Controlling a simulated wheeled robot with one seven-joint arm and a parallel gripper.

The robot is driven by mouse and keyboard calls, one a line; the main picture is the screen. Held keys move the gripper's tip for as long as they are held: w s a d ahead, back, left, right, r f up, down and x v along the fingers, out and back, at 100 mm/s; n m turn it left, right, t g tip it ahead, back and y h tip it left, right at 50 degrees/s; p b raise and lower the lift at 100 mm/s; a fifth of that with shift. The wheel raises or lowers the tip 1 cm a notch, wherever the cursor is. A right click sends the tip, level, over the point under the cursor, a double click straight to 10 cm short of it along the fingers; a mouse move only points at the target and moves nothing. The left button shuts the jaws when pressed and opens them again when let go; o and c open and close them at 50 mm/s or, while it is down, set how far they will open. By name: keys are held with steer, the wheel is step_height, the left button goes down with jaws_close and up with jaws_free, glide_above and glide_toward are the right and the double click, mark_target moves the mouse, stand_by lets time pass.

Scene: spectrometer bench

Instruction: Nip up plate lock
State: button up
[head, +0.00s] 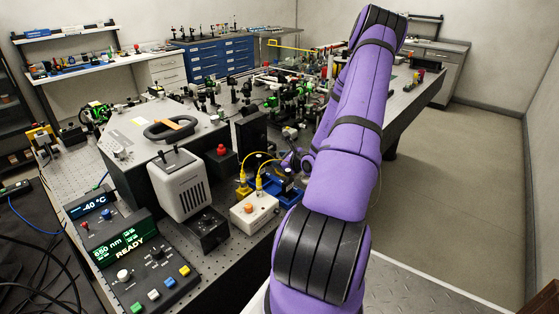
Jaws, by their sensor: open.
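My purple arm rises through the right half of the head view and bends back down behind itself. My gripper (289,165) shows only in part, small and dark, low beside the forearm above a blue holder. Its jaws are open, and I see nothing held in them. The blue holder (291,199) sits at the bench's right edge, partly behind my arm. I cannot pick out the plate lock for certain; it may be small or hidden by the arm.
Left of the gripper stand a cream box with an orange knob (254,212) and yellow cables (258,168). A grey lidded instrument (165,140), a pale vented unit (180,184) and a READY control panel (135,258) crowd the bench. The floor at right (455,170) is clear.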

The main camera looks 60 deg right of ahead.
steer(key=shift+w+f, duration=0.1)
steer(key=shift+w, duration=0.15)
jaws_close()
steer(key=shift+d+m+y, duration=0.25)
steer(key=shift+m+y, duration=0.65)
steer(key=shift+m, duration=0.3)
steer(key=shift+d+m+y, duration=0.2)
steer(key=shift+m+y, duration=0.7)
steer(key=shift+m, duration=0.4)
steer(key=shift+s, duration=0.1)
